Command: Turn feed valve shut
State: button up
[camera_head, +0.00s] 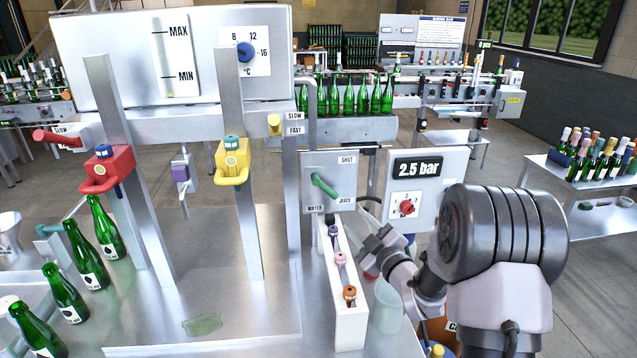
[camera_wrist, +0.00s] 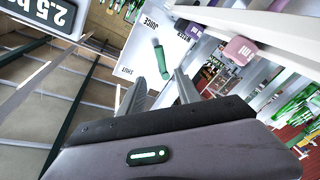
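The feed valve is a green lever (camera_head: 324,187) on a grey panel (camera_head: 342,168) marked SHUT at upper right, JUICE at lower right and WATER at lower left. The lever slants down to the right, its lower end toward JUICE. My gripper (camera_head: 378,252) is below and right of the panel in the head view; its fingertips are hard to make out there. In the wrist view the green lever (camera_wrist: 161,60) shows ahead, beyond the two fingers of my gripper (camera_wrist: 159,78). The fingers are apart and empty, and appear short of the lever.
A white rack (camera_head: 343,285) with small coloured-top stoppers stands just below the valve panel, left of my gripper. A 2.5 bar gauge panel (camera_head: 420,190) is close on the right.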

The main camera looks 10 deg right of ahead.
aim_at(332, 194)
jog(key=x, duration=1.5)
jog(key=shift+w+f+b, duration=0.15)
jog(key=shift+w+b, duration=0.05)
jog(key=shift+b, duration=0.1)
grip_shut()
dwell(0.4)
